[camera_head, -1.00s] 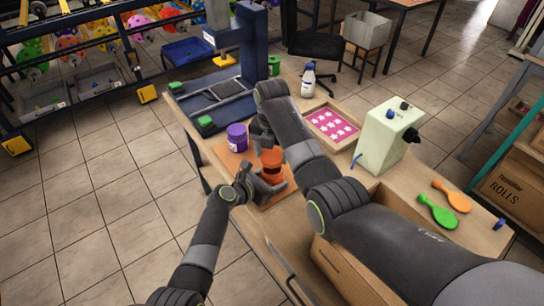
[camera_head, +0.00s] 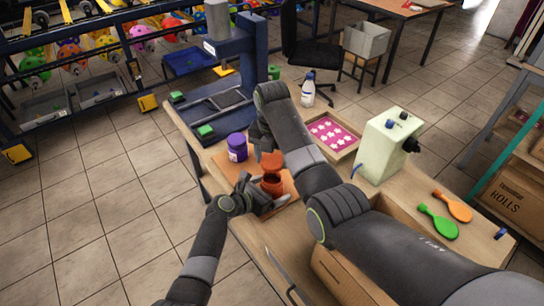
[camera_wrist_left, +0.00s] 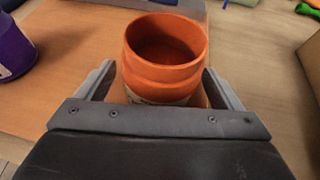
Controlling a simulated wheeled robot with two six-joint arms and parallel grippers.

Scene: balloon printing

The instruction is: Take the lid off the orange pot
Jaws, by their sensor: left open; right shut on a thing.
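The orange pot (camera_head: 272,184) stands open on an orange-brown board (camera_head: 288,186). Its open mouth and empty-looking inside show in the left wrist view (camera_wrist_left: 165,70). The orange lid (camera_head: 271,161) is off the pot, tilted just above and behind its rim. My right gripper (camera_head: 264,147) is shut on the lid; its fingers are partly hidden by its own arm. My left gripper (camera_head: 266,199) is open, low around the pot, with one finger on each side (camera_wrist_left: 163,92). I cannot tell whether these fingers touch the pot.
A purple pot (camera_head: 237,148) stands close behind and left of the orange pot. A wooden tray with a pink sheet (camera_head: 331,133) and a pale green machine (camera_head: 380,146) are to the right. A blue press (camera_head: 232,85) stands at the back.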

